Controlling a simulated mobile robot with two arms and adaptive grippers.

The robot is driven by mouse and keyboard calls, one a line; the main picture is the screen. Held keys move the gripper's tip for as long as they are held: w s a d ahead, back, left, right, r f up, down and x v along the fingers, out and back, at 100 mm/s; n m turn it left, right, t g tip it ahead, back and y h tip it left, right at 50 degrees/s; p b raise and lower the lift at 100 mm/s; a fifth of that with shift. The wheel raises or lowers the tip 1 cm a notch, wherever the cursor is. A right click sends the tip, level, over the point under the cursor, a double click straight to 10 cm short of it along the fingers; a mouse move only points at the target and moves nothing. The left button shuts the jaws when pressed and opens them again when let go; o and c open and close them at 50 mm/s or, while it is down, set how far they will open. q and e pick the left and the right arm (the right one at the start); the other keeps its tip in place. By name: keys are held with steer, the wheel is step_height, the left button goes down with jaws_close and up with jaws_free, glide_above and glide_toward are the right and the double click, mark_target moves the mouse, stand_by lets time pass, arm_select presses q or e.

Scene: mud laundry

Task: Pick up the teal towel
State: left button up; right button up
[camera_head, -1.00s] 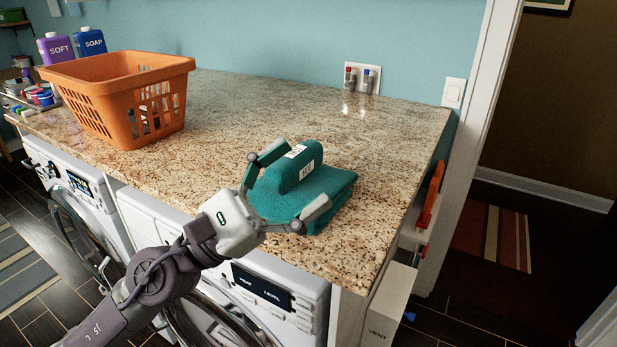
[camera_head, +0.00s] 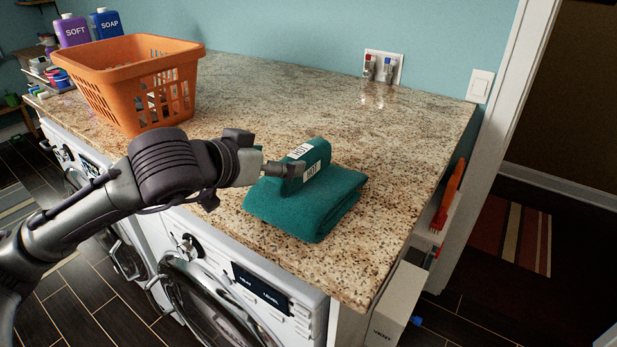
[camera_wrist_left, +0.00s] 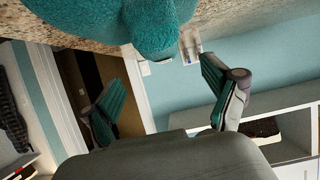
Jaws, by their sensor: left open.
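The teal towel (camera_head: 318,207) lies folded on the granite counter near its front edge. A raised rolled part with white labels stands on its flat base. My left gripper (camera_head: 284,169) is at the left side of the raised part, and one finger overlaps it; contact is unclear. In the left wrist view the gripper (camera_wrist_left: 167,98) is open, with nothing between its fingers. The towel (camera_wrist_left: 150,22) fills the top of that view, beyond the fingers. My right gripper is not in view.
An orange basket (camera_head: 128,88) stands on the counter (camera_head: 300,105) at the left, with purple (camera_head: 72,32) and blue (camera_head: 105,24) bottles behind it. Washing machines (camera_head: 225,290) sit under the counter. The counter behind the towel is clear.

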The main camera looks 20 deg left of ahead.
mark_target(292, 156)
arm_select(q)
steer(key=shift+x, duration=0.8)
steer(key=shift+w+p, duration=0.25)
steer(key=shift+p, duration=0.15)
steer(key=p+x, duration=0.2)
steer(key=x, duration=0.2)
steer(key=shift+w+p, duration=0.25)
steer(key=shift+p, duration=0.05)
steer(key=shift+w+f, duration=0.2)
steer(key=shift+s, duration=0.1)
steer(key=shift+c, duration=0.8)
steer(key=c, duration=1.3)
jaws_close()
steer(key=shift+r, duration=0.1)
